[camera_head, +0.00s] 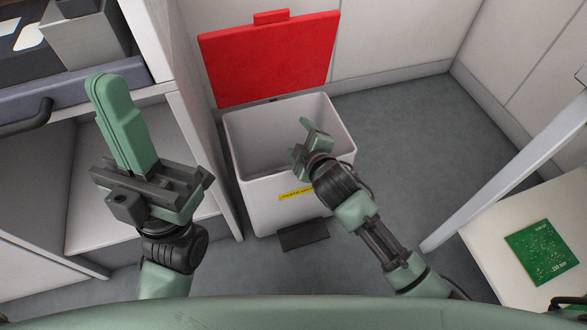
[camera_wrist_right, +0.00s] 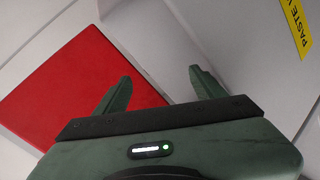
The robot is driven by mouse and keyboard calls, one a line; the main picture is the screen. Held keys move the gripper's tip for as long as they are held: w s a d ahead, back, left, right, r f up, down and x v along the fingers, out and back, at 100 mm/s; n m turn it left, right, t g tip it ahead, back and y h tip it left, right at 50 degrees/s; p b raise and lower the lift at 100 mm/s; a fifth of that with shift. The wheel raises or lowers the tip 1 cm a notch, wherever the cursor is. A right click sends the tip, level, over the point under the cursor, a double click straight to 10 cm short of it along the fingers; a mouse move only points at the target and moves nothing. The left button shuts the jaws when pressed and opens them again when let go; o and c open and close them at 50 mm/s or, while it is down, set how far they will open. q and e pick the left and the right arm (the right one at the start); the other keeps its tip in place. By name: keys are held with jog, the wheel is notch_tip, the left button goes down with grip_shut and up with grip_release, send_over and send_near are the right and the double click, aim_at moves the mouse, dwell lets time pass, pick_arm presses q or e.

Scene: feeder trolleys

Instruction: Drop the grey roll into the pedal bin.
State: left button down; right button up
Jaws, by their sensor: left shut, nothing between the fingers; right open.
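The pedal bin (camera_head: 258,205) is a white box on the floor, with a yellow label on its front and a dark pedal (camera_head: 303,235) at its foot. Its red lid (camera_head: 270,58) stands open against the wall; the lid also shows in the right wrist view (camera_wrist_right: 75,85). My right gripper (camera_head: 303,138) is over the bin's opening, open, with nothing between its fingers (camera_wrist_right: 160,76). My left gripper (camera_head: 108,85) is shut and empty, left of the bin, before the shelf unit. I see no grey roll; part of the bin's inside is hidden by my right gripper.
A shelf unit (camera_head: 200,110) with a drawer and dark handle (camera_head: 28,118) stands close to the bin's left. At the right is a pale table (camera_head: 497,255) with a green circuit board (camera_head: 541,252) and an upright post. Grey floor (camera_head: 410,140) is clear right of the bin.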

pick_arm(q)
jog(key=w+d+f+g+y+p, duration=0.1)
jog(key=w+f+g, duration=0.3)
jog(key=w, duration=0.5)
jog(key=shift+w+d+m+g+p, duration=0.4)
jog(key=shift+d+g, duration=0.15)
jog(key=shift+g, duration=0.55)
pick_arm(e)
jog(key=v, duration=0.5)
jog(key=shift+s+d, duration=0.15)
pick_arm(q)
jog(key=shift+r, duration=0.1)
